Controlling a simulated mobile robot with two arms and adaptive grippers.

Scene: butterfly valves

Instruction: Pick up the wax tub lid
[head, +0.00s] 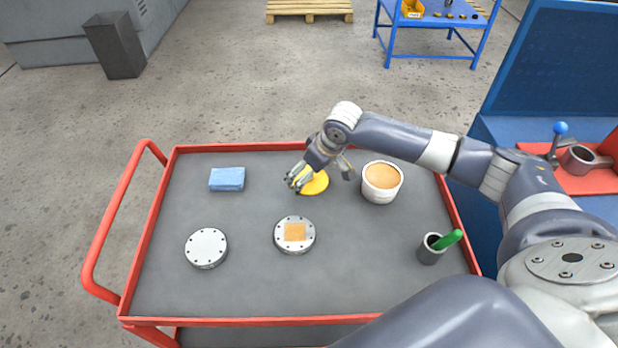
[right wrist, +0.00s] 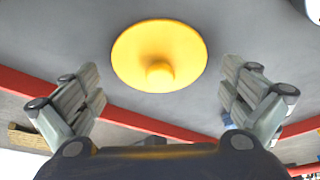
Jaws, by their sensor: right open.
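The wax tub lid (head: 315,183) is a yellow disc lying on the grey cart top, near the far edge. In the right wrist view the yellow lid (right wrist: 160,50) shows whole, with a small round knob. My right gripper (head: 297,180) is over the lid's left side in the head view and covers part of it. In the right wrist view my right gripper (right wrist: 163,100) is open, its fingers apart on either side below the lid, with nothing between them. The white wax tub (head: 381,183) stands open to the right, filled with tan wax. My left gripper is not in view.
The red-rimmed cart (head: 230,290) also holds a blue sponge block (head: 227,179), a grey flanged disc (head: 206,247), another disc with a tan square (head: 295,235), and a dark cup (head: 431,250) with a green-handled tool. The cart's front middle is clear.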

